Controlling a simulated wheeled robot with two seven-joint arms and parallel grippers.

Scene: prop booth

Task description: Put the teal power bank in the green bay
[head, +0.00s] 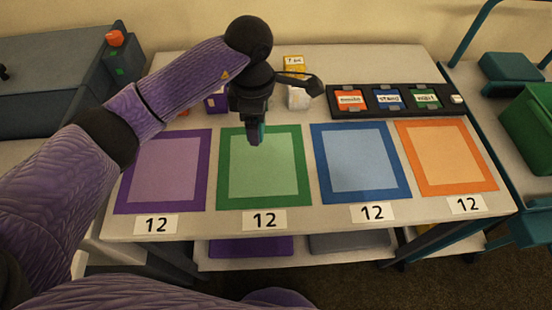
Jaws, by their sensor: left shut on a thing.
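The green bay (285,185) is a green-framed square with a pale green middle on the white table, between the purple and blue bays. My left gripper (256,137) is over the far part of the green bay, pointing down. It is shut on the teal power bank (261,132), of which only a narrow teal edge shows; the fingers hide the rest. I cannot tell how far above the bay it is. My right gripper is not in view.
The purple bay (125,192), blue bay (404,184) and orange bay (485,174) lie in the same row. A black panel (447,109) with labelled orange, blue and green tiles stands behind. Small boxes, one yellow (294,64), stand at the back. The bays look empty.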

